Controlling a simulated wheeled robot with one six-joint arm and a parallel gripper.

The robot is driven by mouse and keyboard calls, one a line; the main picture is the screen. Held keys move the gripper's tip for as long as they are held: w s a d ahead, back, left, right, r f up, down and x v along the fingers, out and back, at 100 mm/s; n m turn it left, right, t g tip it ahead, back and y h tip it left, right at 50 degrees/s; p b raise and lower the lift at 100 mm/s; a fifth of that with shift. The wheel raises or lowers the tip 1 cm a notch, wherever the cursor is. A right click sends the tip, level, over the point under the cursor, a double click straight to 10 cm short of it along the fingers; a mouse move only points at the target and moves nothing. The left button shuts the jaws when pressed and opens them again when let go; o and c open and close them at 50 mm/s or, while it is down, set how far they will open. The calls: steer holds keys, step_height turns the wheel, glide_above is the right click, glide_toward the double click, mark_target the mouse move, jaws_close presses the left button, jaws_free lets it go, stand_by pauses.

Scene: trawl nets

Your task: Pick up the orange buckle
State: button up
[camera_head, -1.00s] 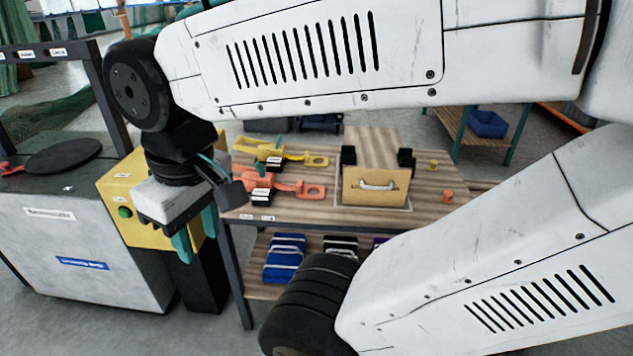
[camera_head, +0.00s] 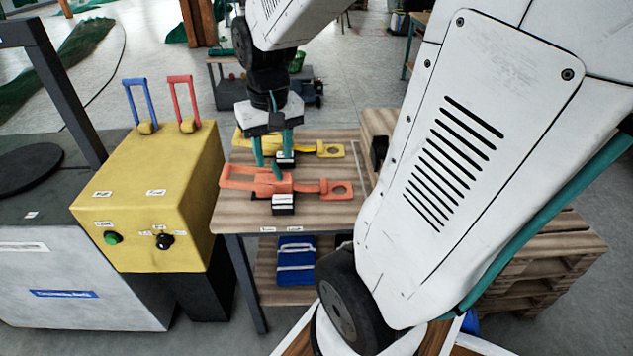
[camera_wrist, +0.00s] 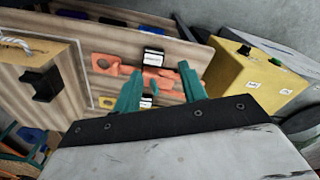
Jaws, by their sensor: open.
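The orange buckle (camera_head: 258,182) lies on the wooden table top near its front left, with a white-labelled black block in front of its middle. In the wrist view the orange buckle (camera_wrist: 160,73) shows beyond my fingertips, partly hidden by them. My gripper (camera_head: 273,160) points down over the table with its teal fingers apart and nothing between them. In the head view it appears just behind the orange buckle, above the yellow buckle (camera_head: 330,150). No contact is visible; the exact height is hard to tell.
The yellow control box (camera_head: 150,195) with blue and red levers stands left of the table (camera_head: 235,212). A wooden box (camera_wrist: 42,78) with a rope handle shows in the wrist view. Pallets (camera_head: 555,250) stand at right.

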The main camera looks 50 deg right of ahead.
steer(key=w+d+f+m, duration=0.2)
steer(key=d+f, duration=0.4)
steer(key=d, duration=0.2)
steer(key=m, duration=0.3)
glide_above(324, 183)
steer(key=a, duration=0.1)
step_height(324, 183, down, 8)
steer(key=shift+g, duration=0.3)
steer(key=f, duration=0.5)
steer(key=d+f, duration=0.1)
steer(key=f, duration=0.2)
jaws_close()
